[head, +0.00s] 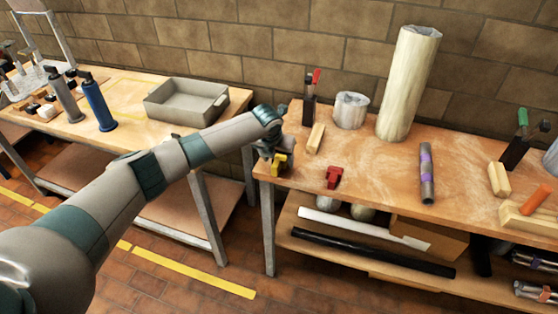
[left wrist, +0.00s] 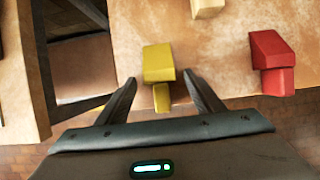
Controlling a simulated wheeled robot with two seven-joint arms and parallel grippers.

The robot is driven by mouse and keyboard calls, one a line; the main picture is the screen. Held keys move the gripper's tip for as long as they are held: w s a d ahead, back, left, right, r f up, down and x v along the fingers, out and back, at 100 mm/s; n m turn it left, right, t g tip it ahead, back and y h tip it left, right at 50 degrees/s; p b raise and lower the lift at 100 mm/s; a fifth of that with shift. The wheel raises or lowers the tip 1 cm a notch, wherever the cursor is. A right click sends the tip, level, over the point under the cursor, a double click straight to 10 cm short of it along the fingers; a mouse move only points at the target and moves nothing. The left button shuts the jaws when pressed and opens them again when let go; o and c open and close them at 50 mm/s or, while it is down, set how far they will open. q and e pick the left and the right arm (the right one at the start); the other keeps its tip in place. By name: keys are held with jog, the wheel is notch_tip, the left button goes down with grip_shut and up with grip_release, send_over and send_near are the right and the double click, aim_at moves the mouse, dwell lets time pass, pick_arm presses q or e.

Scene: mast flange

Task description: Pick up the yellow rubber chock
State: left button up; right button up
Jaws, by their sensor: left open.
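The yellow rubber chock (head: 279,161) lies near the front left corner of the right workbench. In the left wrist view the yellow chock (left wrist: 159,64) is ahead of my left gripper (left wrist: 163,92), with its narrow near end between the two open fingers. No finger clearly touches it. In the head view my left gripper (head: 271,150) is beside the chock and partly hidden by my wrist. My right gripper is not in view.
A red chock (head: 333,177) lies to the right, and it also shows in the left wrist view (left wrist: 270,62). A wooden block (head: 316,137) lies behind. A gap separates this workbench (head: 385,190) from the left table (head: 150,135), which holds a grey tray (head: 187,102).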

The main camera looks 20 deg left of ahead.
pick_arm(q)
jog(key=shift+w+f, duration=0.15)
jog(key=shift+f, duration=0.25)
jog(key=c, duration=1.2)
jog(key=shift+r, duration=0.15)
